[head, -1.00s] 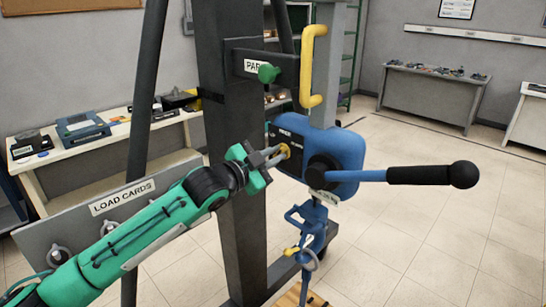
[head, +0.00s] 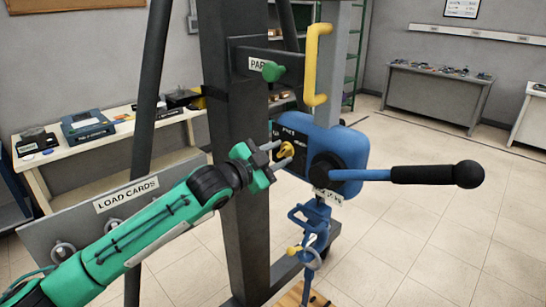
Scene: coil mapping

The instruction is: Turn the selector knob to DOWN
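The yellow selector knob (head: 286,149) sits on the dark panel on the left face of the blue housing (head: 342,148). Small white lettering on that panel is too small to read fully, so I cannot tell which label the knob points to. My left gripper (head: 282,152), on a green arm from the left, is level with the knob. Its two grey fingers are apart, one above and one below the knob; I cannot tell whether they touch it. My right gripper is not in view.
A blue lever with a black grip (head: 425,174) sticks out right from the housing. A yellow handle (head: 317,65) stands above it. A dark column (head: 232,130) is just behind my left gripper. A blue hook assembly (head: 311,230) hangs below. Floor at the right is clear.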

